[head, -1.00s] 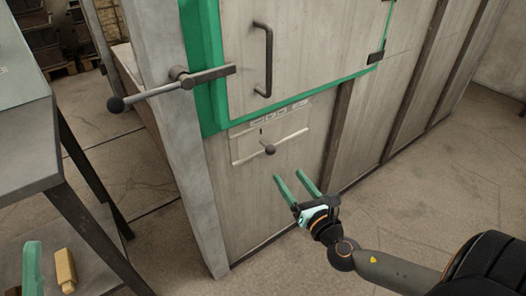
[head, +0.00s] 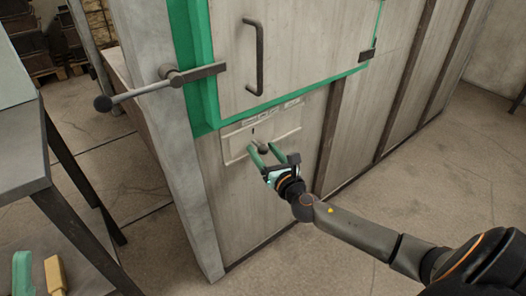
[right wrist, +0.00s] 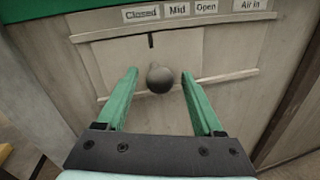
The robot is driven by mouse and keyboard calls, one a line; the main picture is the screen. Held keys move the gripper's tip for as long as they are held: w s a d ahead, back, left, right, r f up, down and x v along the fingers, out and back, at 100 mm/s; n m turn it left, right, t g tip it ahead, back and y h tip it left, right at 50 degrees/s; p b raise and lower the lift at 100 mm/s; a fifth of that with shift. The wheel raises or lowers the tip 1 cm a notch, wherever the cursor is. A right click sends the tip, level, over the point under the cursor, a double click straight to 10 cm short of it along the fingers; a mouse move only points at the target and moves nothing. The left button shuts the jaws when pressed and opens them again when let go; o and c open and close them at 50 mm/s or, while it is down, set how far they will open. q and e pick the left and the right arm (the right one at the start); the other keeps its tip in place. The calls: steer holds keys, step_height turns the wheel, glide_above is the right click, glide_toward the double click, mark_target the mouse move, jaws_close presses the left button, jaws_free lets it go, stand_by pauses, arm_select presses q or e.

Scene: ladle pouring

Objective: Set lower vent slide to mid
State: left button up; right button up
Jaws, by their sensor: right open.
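The lower vent slide (head: 238,146) is a pale plate between two rails on the furnace front, below the green-framed door. Its dark round knob (right wrist: 160,79) sits in the middle of the right wrist view, and a black pointer mark (right wrist: 150,40) above it stands under the right part of the "Closed" label (right wrist: 142,14). The "Mid" label (right wrist: 176,9) and "Open" label (right wrist: 206,7) are to the right. My right gripper (head: 259,150) is open, its green fingers (right wrist: 162,80) on either side of the knob, with visible gaps. My left gripper is not in view.
The door's dark handle (head: 260,55) and a latch lever (head: 160,84) with a ball end stand out above the vent. A grey metal bench (head: 25,150) is at the left. The floor (head: 390,215) at right is clear.

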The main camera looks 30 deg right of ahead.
steer(key=shift+w, duration=0.2)
jaws_close()
stand_by(0.6)
stand_by(0.8)
